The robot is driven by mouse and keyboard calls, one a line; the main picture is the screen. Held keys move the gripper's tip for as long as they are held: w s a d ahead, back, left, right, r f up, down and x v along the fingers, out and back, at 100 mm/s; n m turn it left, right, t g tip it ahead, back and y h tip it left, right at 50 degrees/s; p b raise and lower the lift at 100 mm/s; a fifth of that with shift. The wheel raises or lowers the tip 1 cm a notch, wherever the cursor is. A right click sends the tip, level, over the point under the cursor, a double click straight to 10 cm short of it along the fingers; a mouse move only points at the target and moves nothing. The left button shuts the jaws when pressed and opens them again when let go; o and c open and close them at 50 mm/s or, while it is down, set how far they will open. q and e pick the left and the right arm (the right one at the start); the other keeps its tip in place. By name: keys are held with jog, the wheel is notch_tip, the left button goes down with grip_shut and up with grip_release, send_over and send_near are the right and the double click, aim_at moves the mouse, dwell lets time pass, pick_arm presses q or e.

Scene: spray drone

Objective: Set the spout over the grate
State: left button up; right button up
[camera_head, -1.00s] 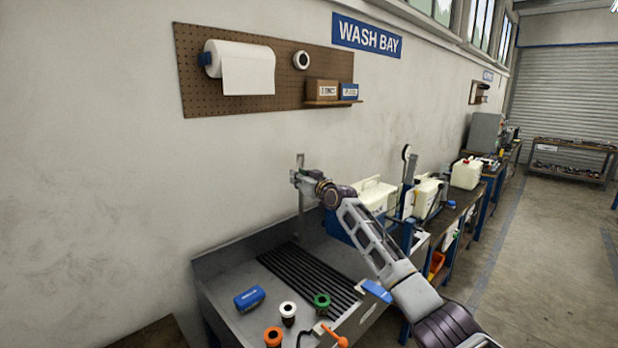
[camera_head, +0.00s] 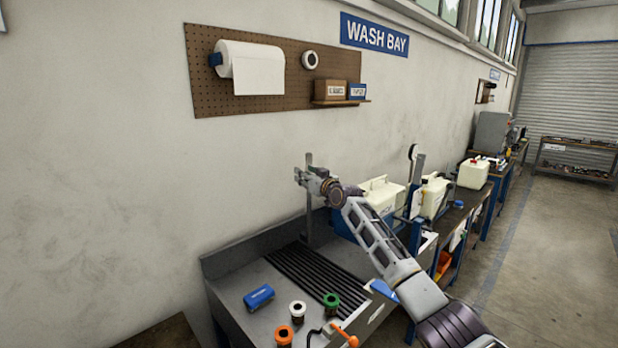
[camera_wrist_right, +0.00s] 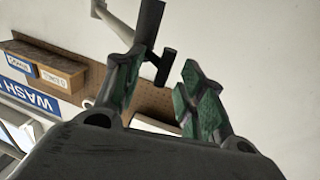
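The grate (camera_head: 312,280) is a set of dark parallel slats in the grey wash basin. A grey upright post (camera_head: 309,218) rises behind it against the wall. My right gripper (camera_head: 308,178) is beside the top of this post and largely hides the spout there in the head view. In the right wrist view a pale bar (camera_wrist_right: 117,22) ends in a dark spout piece (camera_wrist_right: 149,22) with a short dark peg (camera_wrist_right: 166,66). The right gripper (camera_wrist_right: 160,88) is open there, its green-padded fingers on either side of the peg, with a visible gap. The left gripper is out of view.
A blue block (camera_head: 258,297) and white (camera_head: 298,308), green (camera_head: 331,300) and orange (camera_head: 284,335) ringed fittings are at the basin's front. An orange-handled item (camera_head: 345,335) is beside them.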

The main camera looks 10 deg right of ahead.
jog(key=shift+s+a+f, duration=0.1)
jog(key=shift+a, duration=0.3)
jog(key=shift+f, duration=0.4)
jog(key=shift+d+f, duration=0.1)
jog(key=r+v, duration=0.1)
jog(key=v, duration=1.1)
jog(key=shift+d, duration=0.3)
jog(key=shift+r, duration=0.15)
dwell(0.5)
